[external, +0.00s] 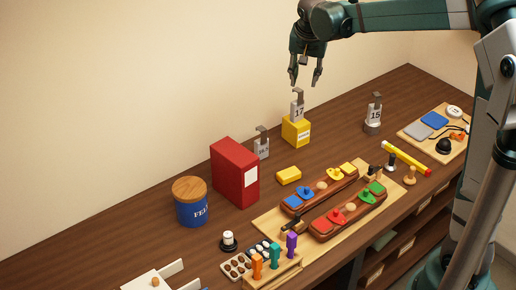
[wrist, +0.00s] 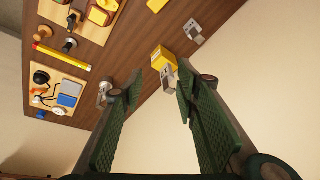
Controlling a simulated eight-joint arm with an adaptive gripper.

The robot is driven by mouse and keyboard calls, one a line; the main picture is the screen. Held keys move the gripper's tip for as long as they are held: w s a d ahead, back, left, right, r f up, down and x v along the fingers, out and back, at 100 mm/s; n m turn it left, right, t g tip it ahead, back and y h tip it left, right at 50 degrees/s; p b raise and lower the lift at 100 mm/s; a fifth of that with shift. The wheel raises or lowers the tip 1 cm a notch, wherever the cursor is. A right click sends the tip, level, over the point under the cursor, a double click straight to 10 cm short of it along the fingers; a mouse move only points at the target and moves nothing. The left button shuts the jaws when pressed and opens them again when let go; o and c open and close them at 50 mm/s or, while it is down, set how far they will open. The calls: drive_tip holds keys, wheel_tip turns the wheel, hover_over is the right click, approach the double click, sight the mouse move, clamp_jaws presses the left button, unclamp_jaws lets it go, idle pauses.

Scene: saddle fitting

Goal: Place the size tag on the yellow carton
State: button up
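A grey size tag marked 17 (external: 297,111) stands upright on top of the yellow carton (external: 296,132), with a dark hook-like top. In the wrist view the tag (wrist: 168,78) appears against the yellow carton (wrist: 161,57), between my fingers in the picture. My gripper (external: 305,82) is open and empty just above the tag, fingers pointing down, apart from it. My gripper's spread fingers also show in the wrist view (wrist: 160,82).
Other tags stand by the red box (external: 229,174) and on a round base to the right (external: 374,111). A blue jar (external: 191,205), a saddle tray (external: 270,222), a yellow block (external: 289,176) and a yellow-red tube (external: 406,158) are nearby.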

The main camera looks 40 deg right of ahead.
drive_tip(key=s+a+f+n+t, duration=0.1)
drive_tip(key=s+a+n, duration=0.2)
drive_tip(key=s, duration=0.8)
drive_tip(key=s+a+n+t+y, duration=0.1)
drive_tip(key=s+a+n, duration=0.3)
drive_tip(key=s+a, duration=0.3)
drive_tip(key=s+a+f+n+t+y, duration=0.1)
drive_tip(key=s+a+n, duration=0.3)
drive_tip(key=s, duration=1.2)
drive_tip(key=shift+s+a+f+t, duration=0.3)
drive_tip(key=shift+a+t, duration=0.2)
